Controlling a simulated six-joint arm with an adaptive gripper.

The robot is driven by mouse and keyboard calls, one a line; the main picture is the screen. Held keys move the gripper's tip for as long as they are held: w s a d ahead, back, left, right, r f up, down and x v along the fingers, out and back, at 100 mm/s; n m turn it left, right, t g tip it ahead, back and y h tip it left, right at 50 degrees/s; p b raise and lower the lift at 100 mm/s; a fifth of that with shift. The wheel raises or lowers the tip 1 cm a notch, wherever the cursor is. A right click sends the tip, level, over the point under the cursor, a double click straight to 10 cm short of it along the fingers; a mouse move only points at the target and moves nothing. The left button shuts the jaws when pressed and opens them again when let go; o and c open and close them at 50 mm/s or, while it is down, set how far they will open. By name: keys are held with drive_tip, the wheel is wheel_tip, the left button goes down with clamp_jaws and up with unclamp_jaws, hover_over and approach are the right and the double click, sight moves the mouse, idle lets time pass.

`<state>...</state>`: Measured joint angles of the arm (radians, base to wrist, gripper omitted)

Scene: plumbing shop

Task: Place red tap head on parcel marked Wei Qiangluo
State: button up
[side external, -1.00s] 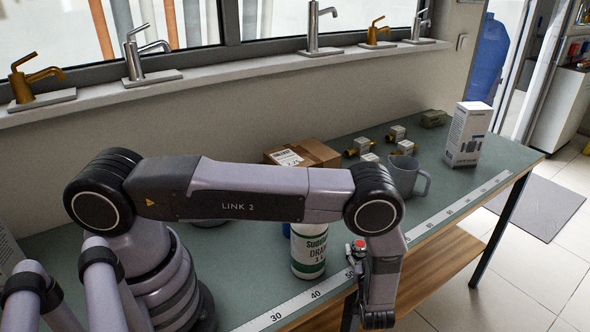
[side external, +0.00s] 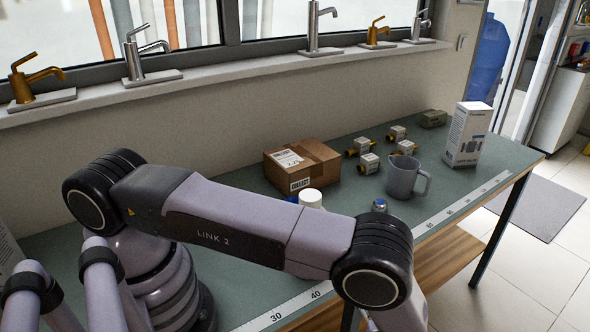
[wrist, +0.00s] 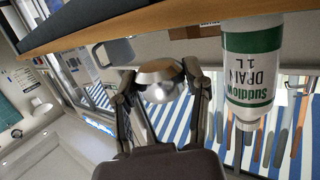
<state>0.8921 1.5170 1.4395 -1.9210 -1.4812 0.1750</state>
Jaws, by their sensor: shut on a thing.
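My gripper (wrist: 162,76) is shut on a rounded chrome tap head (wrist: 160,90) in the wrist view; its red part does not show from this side. In the side view my gripper and the tap head are hidden behind my arm's front joint. A brown cardboard parcel (side external: 322,160) lies on the bench near the wall, with a white label on top and another reading "COLLECT" on its front. The name on the top label is too small to read. The parcel's top looks clear.
A white and green drain bottle (wrist: 252,60) stands close to my gripper; its white cap (side external: 311,198) shows behind my arm. A grey mug (side external: 404,178), a small blue-topped chrome piece (side external: 379,205), several brass fittings (side external: 369,163) and a white box (side external: 467,135) stand to the right.

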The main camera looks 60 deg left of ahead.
drive_tip(key=w+a+r, duration=0.2)
drive_tip(key=a, duration=0.1)
drive_tip(key=w+a+r+n+g, duration=0.1)
drive_tip(key=w+a+r, duration=0.1)
drive_tip(key=a, duration=0.2)
drive_tip(key=w+a+r+g+y, duration=0.1)
drive_tip(key=w+a+r, duration=0.1)
drive_tip(key=a, duration=0.1)
drive_tip(key=shift+a+r+n, duration=0.15)
drive_tip(key=shift+r+n, duration=0.15)
drive_tip(key=shift+n, duration=0.1)
drive_tip(key=s+a+r+n+g, duration=0.15)
drive_tip(key=a+r, duration=0.35)
drive_tip(key=a, duration=0.5)
drive_tip(key=a+r+n+g+y, duration=0.15)
drive_tip(key=a+r, duration=0.35)
drive_tip(key=a, duration=0.5)
drive_tip(key=s+a+r+n+g, duration=0.1)
drive_tip(key=a+r+g, duration=0.3)
drive_tip(key=a, duration=0.6)
drive_tip(key=t, duration=0.1)
hover_over(304, 154)
drive_tip(key=f, duration=0.5)
drive_tip(key=s+f, duration=0.1)
drive_tip(key=f, duration=0.2)
drive_tip(key=shift+d, duration=0.25)
drive_tip(key=shift+w+a+f, duration=0.25)
drive_tip(key=shift+w+f, duration=0.2)
drive_tip(key=shift+f, duration=1.55)
drive_tip(key=shift+f, duration=0.1)
